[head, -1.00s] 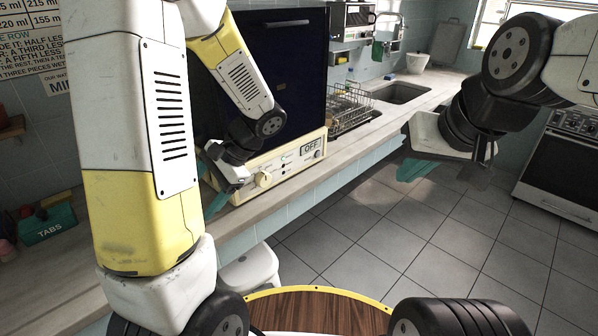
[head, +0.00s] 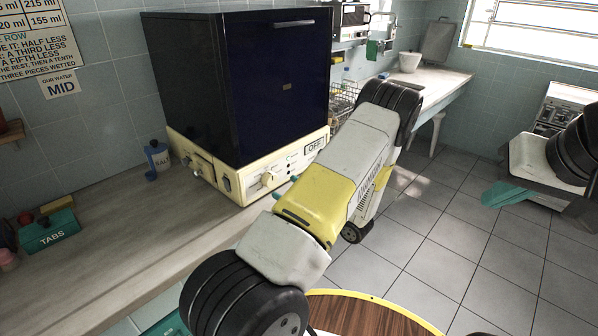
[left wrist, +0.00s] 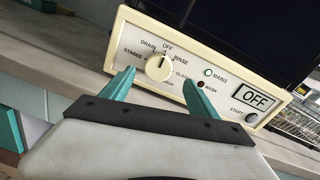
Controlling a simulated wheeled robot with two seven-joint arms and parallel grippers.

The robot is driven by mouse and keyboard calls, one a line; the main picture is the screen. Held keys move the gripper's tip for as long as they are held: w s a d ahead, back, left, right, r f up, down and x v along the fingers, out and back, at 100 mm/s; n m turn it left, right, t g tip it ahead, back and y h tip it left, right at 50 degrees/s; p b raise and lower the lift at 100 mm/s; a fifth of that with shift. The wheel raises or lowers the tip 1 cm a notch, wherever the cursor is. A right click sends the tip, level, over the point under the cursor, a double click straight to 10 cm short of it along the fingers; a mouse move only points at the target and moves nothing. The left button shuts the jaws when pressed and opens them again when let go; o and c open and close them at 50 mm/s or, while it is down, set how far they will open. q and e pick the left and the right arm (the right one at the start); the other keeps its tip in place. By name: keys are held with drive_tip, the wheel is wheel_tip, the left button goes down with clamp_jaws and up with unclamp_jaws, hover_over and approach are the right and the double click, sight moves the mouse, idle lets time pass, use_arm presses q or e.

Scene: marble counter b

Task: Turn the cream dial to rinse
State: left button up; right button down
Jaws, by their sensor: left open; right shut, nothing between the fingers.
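The cream dial (left wrist: 158,68) is on the cream control panel (left wrist: 135,33) of a dark blue machine. Words around it include DRAIN, OFF, RINSE and STAGES; its mark appears to point up toward OFF. The display (left wrist: 257,98) reads OFF. The dial also shows in the head view (head: 267,180). My left gripper (left wrist: 157,91) is open, its teal fingers short of the panel, with the dial between them in the picture. In the head view my arm hides most of that gripper (head: 288,186). My right gripper (head: 508,195) is shut and empty, far right above the floor.
The dark blue machine (head: 255,90) stands on the counter (head: 130,215). A salt container (head: 158,160) is left of it, and a teal TABS box (head: 48,230) is further left. A dish rack (head: 343,98) is behind my left arm. The counter front is clear.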

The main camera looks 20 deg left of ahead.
sight(273, 181)
use_arm(q)
drive_tip(key=x, duration=0.6)
drive_tip(key=shift+a, duration=0.2)
drive_tip(key=shift+c, duration=0.4)
drive_tip(key=c, duration=1.3)
drive_tip(key=shift+m, duration=0.3)
drive_tip(key=m, duration=0.3)
drive_tip(key=shift+d+m, duration=0.1)
drive_tip(key=shift+m, duration=0.3)
drive_tip(key=m, duration=0.4)
drive_tip(key=shift+m, duration=0.3)
